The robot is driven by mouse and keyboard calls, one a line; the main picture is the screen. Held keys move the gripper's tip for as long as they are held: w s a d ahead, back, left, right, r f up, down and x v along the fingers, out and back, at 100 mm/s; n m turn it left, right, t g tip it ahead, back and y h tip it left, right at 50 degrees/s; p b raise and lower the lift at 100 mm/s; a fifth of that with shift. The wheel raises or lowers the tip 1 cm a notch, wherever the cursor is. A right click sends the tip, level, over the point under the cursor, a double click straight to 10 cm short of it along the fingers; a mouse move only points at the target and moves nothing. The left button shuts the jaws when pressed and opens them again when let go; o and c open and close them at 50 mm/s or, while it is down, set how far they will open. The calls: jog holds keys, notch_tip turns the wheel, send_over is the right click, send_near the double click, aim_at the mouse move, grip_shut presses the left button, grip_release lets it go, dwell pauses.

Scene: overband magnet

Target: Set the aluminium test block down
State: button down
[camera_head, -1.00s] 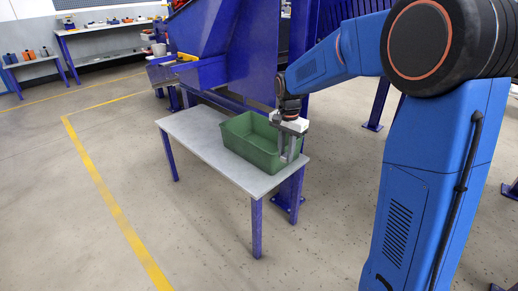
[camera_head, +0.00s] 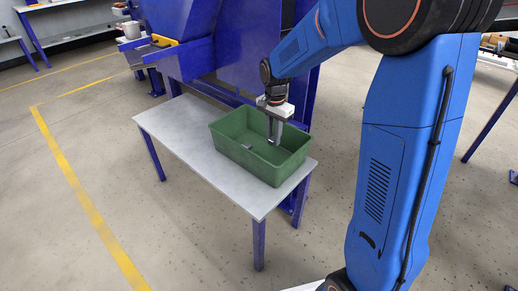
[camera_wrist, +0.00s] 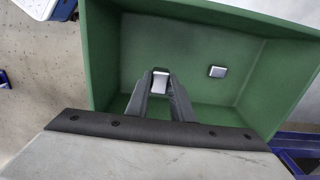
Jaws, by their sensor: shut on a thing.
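My gripper (camera_head: 274,138) reaches down into the open green bin (camera_head: 281,176), with its fingers below the rim line. In the wrist view my gripper (camera_wrist: 160,86) is shut on a small pale metal block, which I take for the aluminium test block (camera_wrist: 160,80). The block sits between the fingertips. I cannot tell whether it touches the bin floor. A second small silvery block (camera_wrist: 217,71) lies on the bin floor, apart from the gripper; it also shows in the head view (camera_head: 247,146).
The bin stands on a grey table (camera_head: 190,150) with blue legs; the table's left part is bare. A large blue machine frame (camera_head: 225,50) rises just behind the table. A yellow line (camera_head: 85,200) runs on the floor to the left.

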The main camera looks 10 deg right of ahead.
aim_at(272, 162)
notch_tip(272, 162, down, 10)
dwell(0.6)
jog(key=c, duration=1.5)
grip_release()
jog(key=shift+f, duration=0.15)
jog(key=shift+c, duration=0.2)
